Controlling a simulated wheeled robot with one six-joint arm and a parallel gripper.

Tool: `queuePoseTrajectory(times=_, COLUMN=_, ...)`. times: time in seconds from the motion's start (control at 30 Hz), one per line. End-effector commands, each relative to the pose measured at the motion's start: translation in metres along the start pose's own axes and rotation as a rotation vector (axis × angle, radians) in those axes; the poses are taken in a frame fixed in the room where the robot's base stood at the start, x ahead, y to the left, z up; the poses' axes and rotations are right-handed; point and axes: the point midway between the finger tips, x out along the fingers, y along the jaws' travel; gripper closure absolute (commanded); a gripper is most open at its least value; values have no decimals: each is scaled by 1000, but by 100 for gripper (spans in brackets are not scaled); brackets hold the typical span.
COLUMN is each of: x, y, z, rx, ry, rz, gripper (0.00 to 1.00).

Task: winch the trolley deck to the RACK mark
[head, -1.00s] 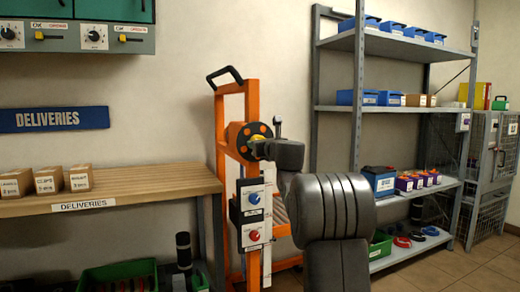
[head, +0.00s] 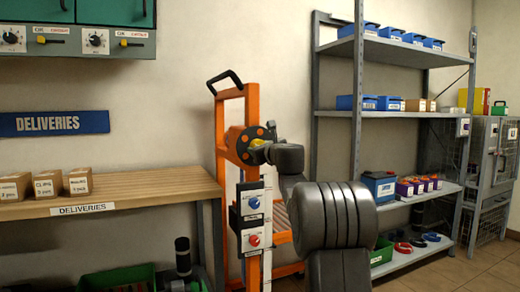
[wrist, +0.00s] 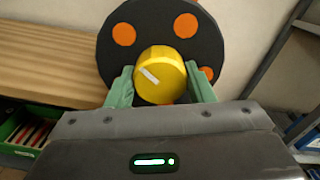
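The orange trolley (head: 220,150) stands upright between the deliveries bench and the rack, with a black handle on top. Its winch is a black disc with orange spots (wrist: 115,65) and a yellow hub knob (wrist: 160,75) bearing a white line. The winch disc also shows in the head view (head: 243,140), partly behind my arm. My gripper (wrist: 160,88) has its green fingers on either side of the yellow knob, seemingly shut on it. In the wrist view the white line slants down to the right. The trolley deck is mostly hidden by my arm, and no RACK mark is readable.
A panel with blue and red knobs (head: 252,220) sits on the trolley mast. The deliveries bench (head: 150,184) with boxes is at left. A grey shelf rack (head: 357,120) with batteries and bins is at right. A green crate (head: 118,278) lies below the bench.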

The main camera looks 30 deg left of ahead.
Motion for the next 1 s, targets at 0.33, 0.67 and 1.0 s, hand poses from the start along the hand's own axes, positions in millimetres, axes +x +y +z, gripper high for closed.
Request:
queuePoseTrajectory(times=0.33, x=0, y=0, z=-1, rx=1, ry=1, rz=0, gripper=30)
queuePoseTrajectory(times=0.67, x=-27, y=0, z=-1, rx=2, ry=0, rz=-1, gripper=30)
queuePoseTrajectory(times=1.0, x=-93, y=0, z=0, rx=0, ry=1, rz=-2, gripper=30)
